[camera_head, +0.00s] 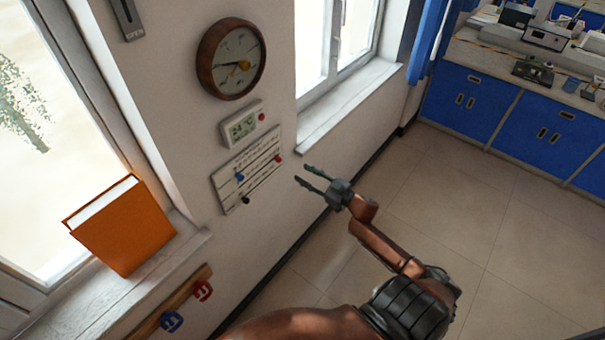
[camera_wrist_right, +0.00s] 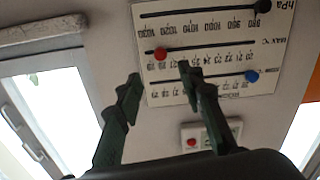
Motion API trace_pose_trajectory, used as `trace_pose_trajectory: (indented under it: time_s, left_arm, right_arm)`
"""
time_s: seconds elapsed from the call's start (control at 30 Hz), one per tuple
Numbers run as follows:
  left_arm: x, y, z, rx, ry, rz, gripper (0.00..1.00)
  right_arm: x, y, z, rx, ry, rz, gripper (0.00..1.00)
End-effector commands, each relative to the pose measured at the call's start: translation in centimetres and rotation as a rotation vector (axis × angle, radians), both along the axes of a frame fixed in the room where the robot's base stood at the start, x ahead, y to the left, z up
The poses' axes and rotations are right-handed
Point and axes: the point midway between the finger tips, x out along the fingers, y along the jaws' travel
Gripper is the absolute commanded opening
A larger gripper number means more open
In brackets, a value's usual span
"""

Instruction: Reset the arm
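My right gripper (camera_head: 306,178) is open and empty, held in the air just in front of the wall panel (camera_head: 250,174) with slider scales. In the right wrist view its two dark green fingers (camera_wrist_right: 158,75) stand apart, with the panel (camera_wrist_right: 200,88) beyond them. The panel has a red knob (camera_head: 279,158), a blue knob (camera_head: 239,178) and a black knob (camera_head: 246,200). The fingertips look apart from the panel. My right arm (camera_head: 385,247) reaches up from the bottom of the head view. My left gripper is not in view.
A round wooden clock (camera_head: 231,59) and a digital thermometer (camera_head: 243,124) hang above the panel. An orange book (camera_head: 124,226) stands on the left windowsill. A wooden rail (camera_head: 168,308) with hooks is below. Blue cabinets (camera_head: 469,105) stand far right; the floor between is clear.

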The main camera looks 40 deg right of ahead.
Motion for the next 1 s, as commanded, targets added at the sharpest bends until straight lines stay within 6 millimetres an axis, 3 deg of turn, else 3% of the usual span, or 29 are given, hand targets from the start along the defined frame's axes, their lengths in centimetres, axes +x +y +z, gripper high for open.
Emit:
trace_pose_trajectory:
  time_s: [0.43,0.57,0.67,0.77,1.0]
  left_arm:
    - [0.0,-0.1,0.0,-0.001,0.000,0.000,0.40]
    - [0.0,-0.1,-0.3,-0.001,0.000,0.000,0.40]
    - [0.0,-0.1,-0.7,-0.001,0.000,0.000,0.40]
    - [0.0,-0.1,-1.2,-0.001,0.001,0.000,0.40]
    - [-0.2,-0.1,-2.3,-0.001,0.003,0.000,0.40]
  right_arm:
    - [0.0,0.0,-0.1,0.001,0.002,-0.001,0.35]
    - [-0.4,-0.6,-2.8,0.004,0.036,-0.031,0.35]
    - [-1.5,-1.5,-7.8,0.006,0.104,-0.087,0.35]
    - [-3.5,-2.3,-14.6,0.003,0.203,-0.156,0.35]
    - [-10.7,-2.1,-30.7,-0.018,0.469,-0.281,0.35]
